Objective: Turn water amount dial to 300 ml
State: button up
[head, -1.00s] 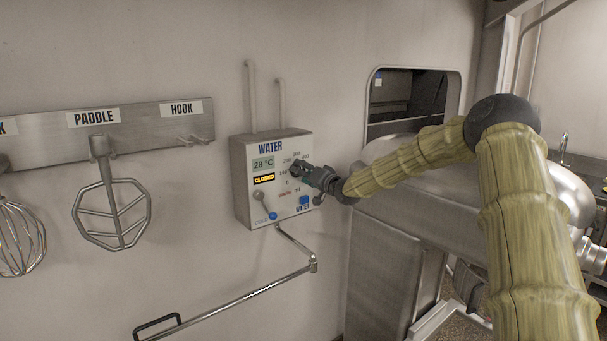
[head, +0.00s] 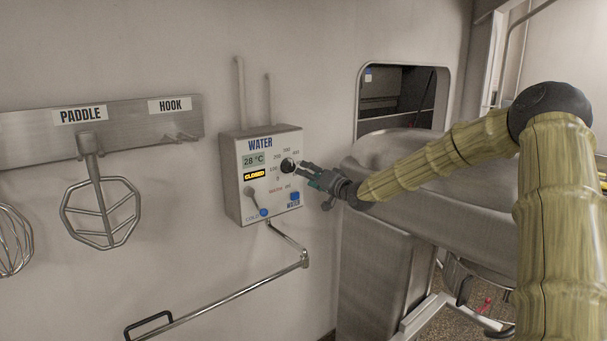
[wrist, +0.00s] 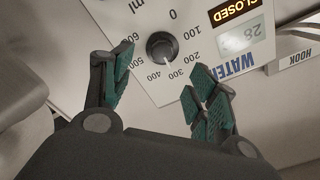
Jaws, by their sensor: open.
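The water amount dial (head: 288,165) is a round black knob on the white water panel (head: 236,200). In the wrist view the dial (wrist: 160,46) sits inside a ring of numbers from 0 to 600 ml. A pale mark on its rim appears to face the 300 side, but it is small. My gripper (head: 309,175) is just to the right of the dial in the head view. In the wrist view my gripper (wrist: 160,85) is open and empty, its green-padded fingers apart, with the dial beyond the gap and clear of both fingers.
The panel also has a 28 °C display (head: 254,160), a CLOSED sign (head: 254,175), a lever (head: 250,194) and a blue water button (head: 295,196). A pipe (head: 230,291) runs below. A steel machine (head: 405,185) stands close under my arm.

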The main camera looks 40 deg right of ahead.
jog(key=shift+s+d, duration=0.1)
jog(key=shift+s, duration=1.45)
